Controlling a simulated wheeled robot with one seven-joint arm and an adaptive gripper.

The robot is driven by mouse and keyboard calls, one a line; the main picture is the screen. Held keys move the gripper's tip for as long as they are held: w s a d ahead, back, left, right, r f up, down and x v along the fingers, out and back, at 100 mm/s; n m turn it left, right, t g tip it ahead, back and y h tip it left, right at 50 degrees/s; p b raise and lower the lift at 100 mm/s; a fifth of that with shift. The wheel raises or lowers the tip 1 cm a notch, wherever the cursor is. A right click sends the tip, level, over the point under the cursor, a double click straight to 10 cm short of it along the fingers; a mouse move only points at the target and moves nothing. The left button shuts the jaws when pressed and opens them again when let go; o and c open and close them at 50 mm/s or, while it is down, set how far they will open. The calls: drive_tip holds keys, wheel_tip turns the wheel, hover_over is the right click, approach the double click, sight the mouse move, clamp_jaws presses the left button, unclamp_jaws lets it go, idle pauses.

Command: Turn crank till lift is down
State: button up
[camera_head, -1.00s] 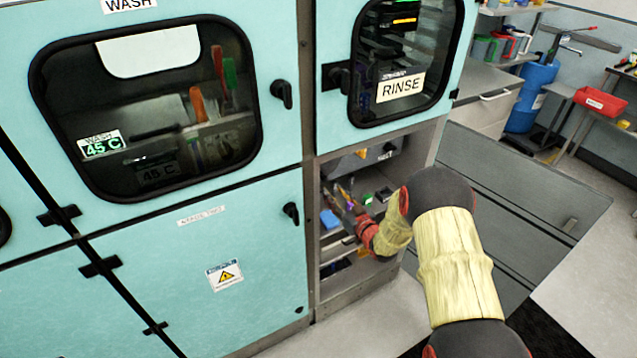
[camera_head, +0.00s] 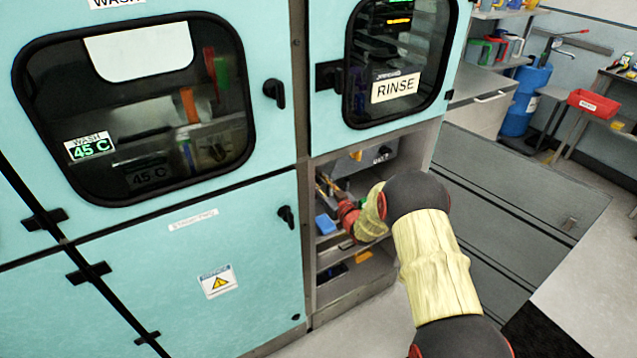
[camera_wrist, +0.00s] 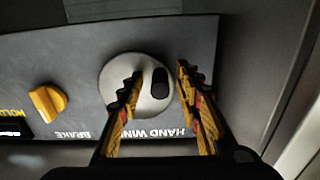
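The crank is a round silver disc (camera_wrist: 136,92) with a dark oblong knob (camera_wrist: 160,83), on a dark panel lettered HAND WIND, upside down in the wrist view. My gripper (camera_wrist: 158,75) is open, its yellow-and-black fingers apart over the disc. The left finger overlaps the disc, and the right finger is just past its right edge. The knob shows between them with gaps on both sides. I cannot tell the fingers' depth against it. In the head view my gripper (camera_head: 328,186) is inside the open bay under the RINSE window (camera_head: 405,60). I cannot make out the lift.
A yellow brake knob (camera_wrist: 47,102) sits left of the crank on the same panel. The bay has a shelf with a blue block (camera_head: 325,223) and a frame close around my arm. A teal cabinet door (camera_head: 200,270) stands to the left.

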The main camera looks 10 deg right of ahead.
drive_tip(key=shift+c, duration=0.5)
drive_tip(key=c, duration=0.8)
clamp_jaws()
drive_tip(key=shift+r, duration=0.1)
